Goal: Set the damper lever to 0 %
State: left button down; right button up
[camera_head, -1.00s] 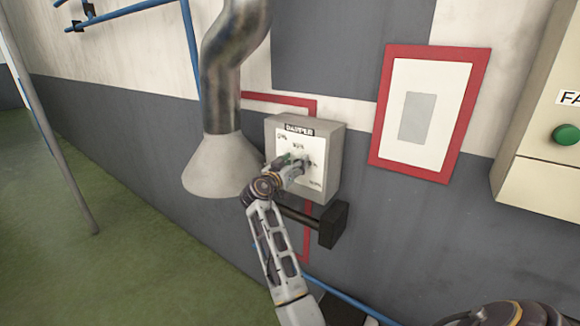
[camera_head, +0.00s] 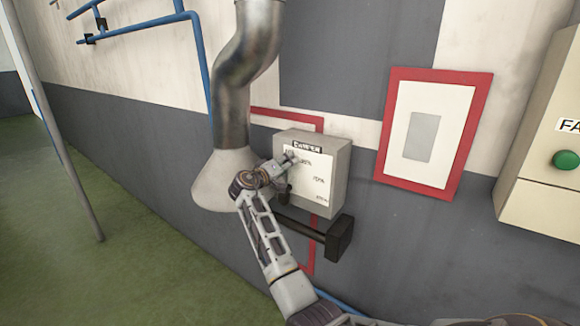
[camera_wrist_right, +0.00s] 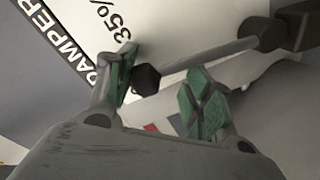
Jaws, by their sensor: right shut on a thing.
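The damper box (camera_head: 338,175) is a pale grey box on the wall, with a white dial face marked DAMPER and percent labels. My right gripper (camera_head: 287,160) is at the upper left of the dial and covers the 0 % label; the 35 % label shows just to its right. In the right wrist view, the green-padded fingers of the gripper (camera_wrist_right: 160,92) are around the dark knob of the damper lever (camera_wrist_right: 205,58), whose rod runs to the upper right. The knob looks nearer the left finger. The lever's exact setting is hidden. My left gripper is out of view.
A metal duct with a flared cone (camera_head: 222,180) stands close left of the box. A black block on a bar (camera_head: 338,238) sticks out below it. A red-framed panel (camera_head: 381,168) and a cabinet with a green button (camera_head: 566,160) are to the right.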

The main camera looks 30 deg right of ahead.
jog(key=shift+w+a+f+n+g, duration=0.2)
jog(key=shift+w+f+n+g, duration=0.2)
jog(key=shift+w+f+n, duration=0.35)
jog(key=shift+s+r, duration=0.1)
jog(key=shift+r, duration=0.05)
jog(key=o, duration=1.5)
jog(key=shift+s+r, duration=0.1)
jog(key=shift+r, duration=0.1)
jog(key=shift+a+r, duration=0.1)
jog(key=shift+r, duration=0.05)
jog(key=shift+v, duration=5.85)
